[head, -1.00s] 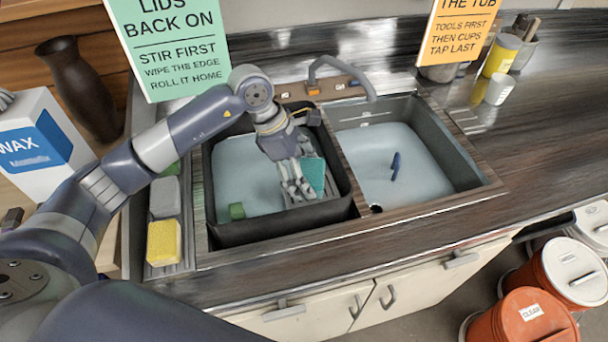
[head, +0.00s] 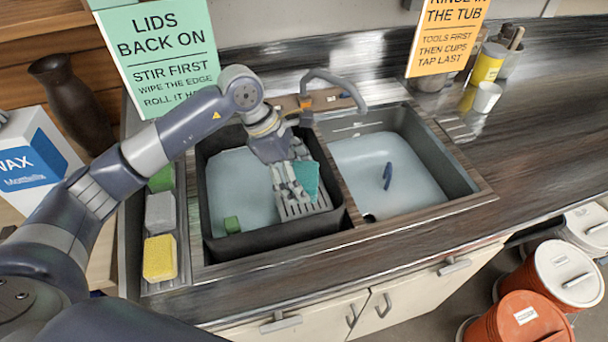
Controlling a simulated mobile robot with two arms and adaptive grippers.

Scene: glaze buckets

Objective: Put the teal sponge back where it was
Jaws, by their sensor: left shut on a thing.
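A sponge tray (head: 183,225) left of the sink holds a green sponge (head: 161,180), a grey sponge (head: 160,212) and a yellow sponge (head: 160,258). My right gripper is not in view.
The right basin (head: 400,160) holds water and a dark blue item (head: 387,176). The faucet (head: 335,77) stands behind the basins. A wax box (head: 30,160) is at left, buckets (head: 565,272) at lower right. The right counter is mostly clear.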

